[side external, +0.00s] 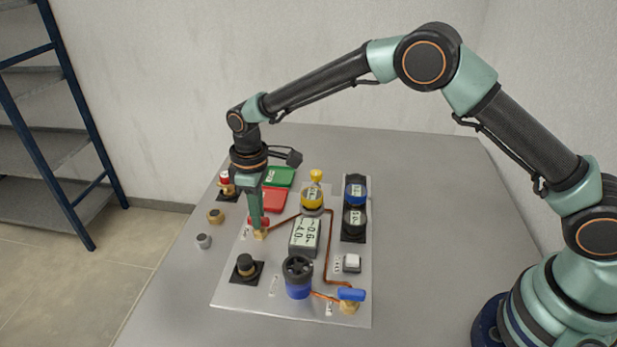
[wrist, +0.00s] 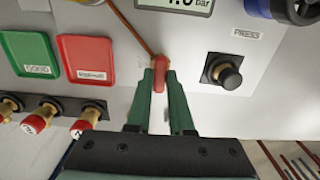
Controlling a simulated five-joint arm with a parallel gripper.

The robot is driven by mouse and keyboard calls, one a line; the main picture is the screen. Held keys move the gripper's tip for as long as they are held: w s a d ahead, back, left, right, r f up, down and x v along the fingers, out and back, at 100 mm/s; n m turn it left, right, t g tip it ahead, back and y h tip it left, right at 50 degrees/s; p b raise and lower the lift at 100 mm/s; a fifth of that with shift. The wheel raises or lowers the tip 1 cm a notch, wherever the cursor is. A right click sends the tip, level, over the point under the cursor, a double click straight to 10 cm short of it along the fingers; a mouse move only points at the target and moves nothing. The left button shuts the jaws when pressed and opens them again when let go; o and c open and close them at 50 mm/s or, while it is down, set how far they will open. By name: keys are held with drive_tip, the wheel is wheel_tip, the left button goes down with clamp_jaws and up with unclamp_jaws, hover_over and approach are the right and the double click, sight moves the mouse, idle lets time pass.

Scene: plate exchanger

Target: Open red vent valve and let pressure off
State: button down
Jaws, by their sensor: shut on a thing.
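The red vent valve (side external: 260,234) sits on the grey panel, with a brass body at the end of a copper pipe. Its red handle (wrist: 161,66) shows between my fingertips in the wrist view. My gripper (side external: 257,224) points straight down over the valve and is shut on the red handle. It also shows in the wrist view (wrist: 160,78), with a green finger on each side of the handle. The fingers hide part of the handle. A digital display (side external: 304,236) stands on the panel; its digits are too small to read surely.
A green tray (side external: 280,177) and a red tray (side external: 273,200) lie behind my gripper. A black press button (side external: 245,265), a blue-handled valve (side external: 351,295) and a yellow-topped part (side external: 313,195) stand on the panel. Loose fittings (side external: 215,216) lie on the left. The table's right side is clear.

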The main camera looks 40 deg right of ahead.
drive_tip(key=shift+r, duration=0.15)
drive_tip(key=c, duration=0.8)
unclamp_jaws()
wheel_tip(320, 180, up, 12)
